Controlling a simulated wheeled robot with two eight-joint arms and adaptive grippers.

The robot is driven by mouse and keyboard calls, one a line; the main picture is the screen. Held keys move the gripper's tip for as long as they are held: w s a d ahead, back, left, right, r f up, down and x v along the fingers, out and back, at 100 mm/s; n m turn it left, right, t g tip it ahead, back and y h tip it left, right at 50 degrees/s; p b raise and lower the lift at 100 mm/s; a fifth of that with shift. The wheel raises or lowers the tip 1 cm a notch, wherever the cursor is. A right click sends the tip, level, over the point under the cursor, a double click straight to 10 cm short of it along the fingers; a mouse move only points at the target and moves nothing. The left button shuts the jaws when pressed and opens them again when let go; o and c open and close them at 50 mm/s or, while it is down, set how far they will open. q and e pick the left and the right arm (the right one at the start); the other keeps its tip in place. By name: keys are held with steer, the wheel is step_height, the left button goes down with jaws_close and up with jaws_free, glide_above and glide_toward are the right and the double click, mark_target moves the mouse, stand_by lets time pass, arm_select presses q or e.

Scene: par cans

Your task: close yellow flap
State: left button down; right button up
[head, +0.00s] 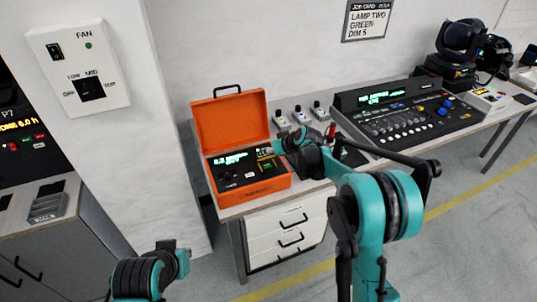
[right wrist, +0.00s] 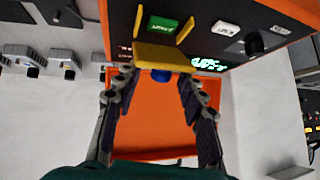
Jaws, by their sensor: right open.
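The orange case (head: 250,187) stands on the bench with its lid up. Its dark panel carries the yellow flap (right wrist: 165,57), which stands open beside a green lettered button (right wrist: 162,25) with yellow side guards. A small blue part shows at the flap's edge. My right gripper (right wrist: 158,82) is open and empty, its two fingers on either side just short of the flap; I cannot tell if they touch it. In the head view my right gripper (head: 288,146) is over the panel's right side and partly hides that area.
The raised lid (head: 230,118) stands behind the panel. Small grey units (head: 300,115) stand right of the case, and a large lighting console (head: 405,112) is further right. A job card (head: 368,20) hangs on the wall. Drawers (head: 290,235) are below the bench.

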mark_target(272, 173)
steer(key=shift+w+a, duration=0.1)
jaws_close()
steer(key=shift+f, duration=0.1)
steer(key=shift+s+d+f+t+y+b, duration=0.2)
steer(key=shift+s+f+t+y+b, duration=0.3)
steer(key=shift+t+b, duration=0.55)
steer(key=b, duration=0.1)
steer(key=s+f+t+b, duration=0.1)
steer(key=t+y+b, duration=0.1)
steer(key=b, duration=0.1)
steer(key=shift+s+d+f+n+t, duration=0.2)
steer(key=shift+s+n+t, duration=0.05)
steer(key=shift+n, duration=0.15)
steer(key=shift+s+d+f+t+y, duration=0.1)
steer(key=shift+s+f+t+y, duration=0.2)
steer(key=shift+t, duration=0.4)
steer(key=shift+s+d+f+n+t+y, duration=0.1)
steer(key=shift+s+f+n+t+y, duration=0.1)
steer(key=shift+f+t+y, duration=0.3)
steer(key=shift+s+f+n+t+y, duration=0.1)
steer(key=shift+n+t+y, duration=0.1)
steer(key=shift+t, duration=0.5)
